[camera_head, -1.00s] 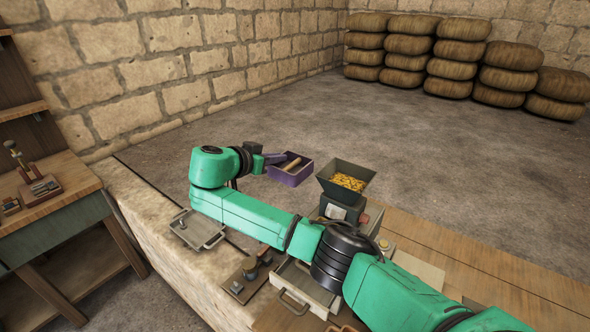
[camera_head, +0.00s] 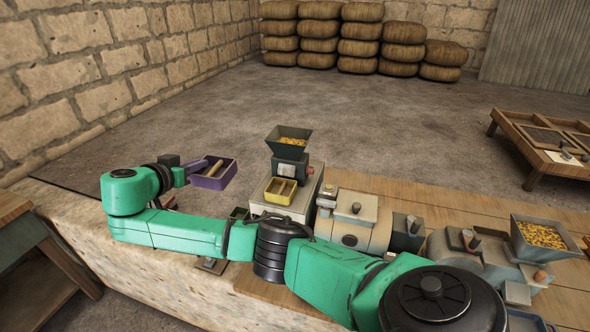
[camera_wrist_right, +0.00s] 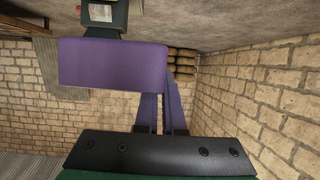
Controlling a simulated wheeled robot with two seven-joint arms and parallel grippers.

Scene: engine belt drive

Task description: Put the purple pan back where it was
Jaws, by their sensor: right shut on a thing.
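The purple pan (camera_head: 212,176) is an open box with a tan bar across its inside. It is held up in the air at the left, to the left of the grain-filled hopper (camera_head: 288,141). My left gripper is not in view.
A yellow divided tray (camera_head: 280,191) sits in front of the hopper. Grey machines (camera_head: 352,215) stand along the wooden bench to the right, with a second grain hopper (camera_head: 541,238). A low table (camera_head: 548,140) stands at the far right.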

